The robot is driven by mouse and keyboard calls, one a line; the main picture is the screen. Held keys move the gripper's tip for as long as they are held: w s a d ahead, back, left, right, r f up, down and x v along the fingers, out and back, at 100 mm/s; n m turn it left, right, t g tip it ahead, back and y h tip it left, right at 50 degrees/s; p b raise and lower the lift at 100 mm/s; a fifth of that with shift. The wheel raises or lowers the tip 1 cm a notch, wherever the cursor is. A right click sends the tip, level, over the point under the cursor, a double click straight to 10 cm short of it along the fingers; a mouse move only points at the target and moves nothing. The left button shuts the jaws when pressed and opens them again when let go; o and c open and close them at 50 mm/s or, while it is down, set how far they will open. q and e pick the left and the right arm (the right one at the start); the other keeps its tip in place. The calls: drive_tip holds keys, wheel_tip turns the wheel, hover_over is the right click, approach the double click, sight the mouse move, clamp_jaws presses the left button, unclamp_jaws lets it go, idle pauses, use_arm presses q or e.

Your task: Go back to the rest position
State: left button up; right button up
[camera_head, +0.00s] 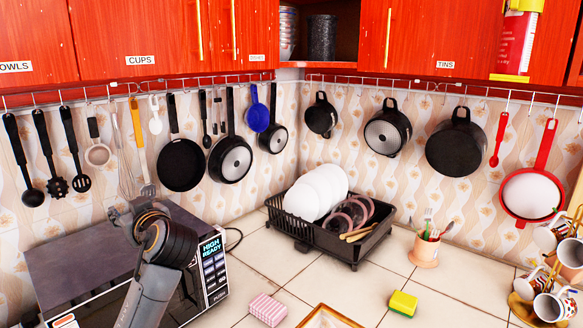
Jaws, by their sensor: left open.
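My left gripper (124,212) is at the left, in front of the microwave and below the hanging utensils. My dark wrist partly covers it. It is open and I see nothing held in it. My right gripper is not in view. Black pans hang from the rail on the left wall, among them a plain frying pan (181,165) and a pan with a pale round base (231,158). Dark pots (388,133) and a large black pan (456,148) hang on the right wall, with a red pan (532,190) at the far right.
A microwave (213,265) stands behind my left arm. A black dish rack (336,238) with white plates (310,195) is in the corner. A utensil cup (424,252), yellow sponge (403,303), pink sponge (267,308) and mug stand (524,308) are on the tiled counter. Red cabinets (430,35) hang above.

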use_arm(q)
drive_tip(key=s+d+f+m+g+h, duration=0.1)
drive_tip(key=s+d+f+m+h, duration=0.1)
drive_tip(key=s+f, duration=0.5)
drive_tip(key=s+d+f+m+g+h, duration=0.1)
drive_tip(key=s+d+f+m+h, duration=0.2)
drive_tip(key=f, duration=0.9)
drive_tip(key=s+d+f+m+g+h, duration=0.2)
drive_tip(key=s+f, duration=0.3)
drive_tip(key=f, duration=0.4)
drive_tip(key=s+d+f+m+g+h, duration=0.25)
drive_tip(key=s+f, duration=0.25)
drive_tip(key=s, duration=0.7)
drive_tip(key=s+d+f+m+g+h, duration=0.25)
drive_tip(key=s+d+f, duration=0.2)
drive_tip(key=s, duration=0.65)
drive_tip(key=s+f+b, duration=0.2)
drive_tip(key=s+f, duration=0.1)
drive_tip(key=f, duration=2.7)
drive_tip(key=s+a+f+g, duration=0.1)
drive_tip(key=s+a+f, duration=0.2)
drive_tip(key=s+f, duration=1.2)
drive_tip(key=shift+s+a+g, duration=0.2)
drive_tip(key=shift+s+g, duration=0.2)
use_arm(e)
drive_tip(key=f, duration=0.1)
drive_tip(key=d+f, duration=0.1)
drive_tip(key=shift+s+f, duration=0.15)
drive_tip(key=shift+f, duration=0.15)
